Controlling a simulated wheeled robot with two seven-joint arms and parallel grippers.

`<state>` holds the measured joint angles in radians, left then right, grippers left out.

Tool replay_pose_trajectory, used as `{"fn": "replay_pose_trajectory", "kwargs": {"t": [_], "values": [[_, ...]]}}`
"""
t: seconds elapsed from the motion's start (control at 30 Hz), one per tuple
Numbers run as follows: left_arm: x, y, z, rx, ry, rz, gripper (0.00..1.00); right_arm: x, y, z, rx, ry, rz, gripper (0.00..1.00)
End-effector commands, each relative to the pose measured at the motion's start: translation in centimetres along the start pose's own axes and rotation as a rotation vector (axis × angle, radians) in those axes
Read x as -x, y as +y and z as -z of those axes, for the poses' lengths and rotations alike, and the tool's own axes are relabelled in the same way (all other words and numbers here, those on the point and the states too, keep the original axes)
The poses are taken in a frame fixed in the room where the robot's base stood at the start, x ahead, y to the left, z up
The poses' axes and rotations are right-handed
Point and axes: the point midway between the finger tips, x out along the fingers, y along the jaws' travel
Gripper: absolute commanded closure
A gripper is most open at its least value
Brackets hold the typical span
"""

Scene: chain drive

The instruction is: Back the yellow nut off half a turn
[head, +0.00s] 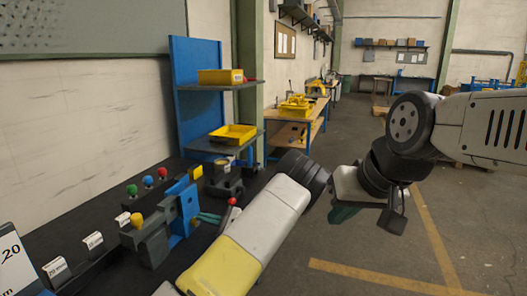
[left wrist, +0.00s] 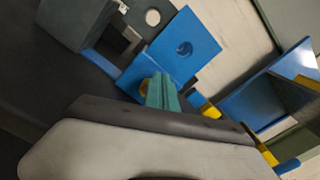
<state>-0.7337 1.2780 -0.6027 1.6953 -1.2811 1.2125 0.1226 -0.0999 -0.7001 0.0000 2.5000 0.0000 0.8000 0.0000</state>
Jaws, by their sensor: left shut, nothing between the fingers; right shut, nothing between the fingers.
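Two small yellow parts show on the dark bench in the head view. One is a rounded yellow knob (head: 136,219) on a grey block, the other a yellow block (head: 196,171) behind the blue bracket (head: 186,209); I cannot tell which is the nut. My left gripper (head: 208,218) shows only its teal fingertips, just right of the blue bracket. My right gripper (head: 343,213) is shut and empty, away from the bench.
Green (head: 132,190), blue (head: 148,181) and red (head: 162,172) knobs stand along the bench's back. A blue shelf unit (head: 193,90) holds yellow bins (head: 232,134). Labelled holders (head: 56,268) line the left. Open floor lies to the right.

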Motion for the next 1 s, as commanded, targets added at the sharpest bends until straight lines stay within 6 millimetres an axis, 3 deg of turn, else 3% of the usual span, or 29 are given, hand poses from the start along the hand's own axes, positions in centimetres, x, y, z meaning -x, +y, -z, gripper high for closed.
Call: {"fn": "replay_pose_trajectory", "kwargs": {"t": [0.2, 1.0], "values": [[-1.37, 0.03, 0.00, 0.000, 0.000, -0.001, 1.00, 0.00, 0.00, 0.00, 0.000, 0.000, 0.000, 1.00], [-1.33, 0.18, 0.30, -0.001, 0.002, 0.000, 1.00, -0.01, 0.00, 0.00, 0.000, 0.000, 0.000, 1.00]]}}
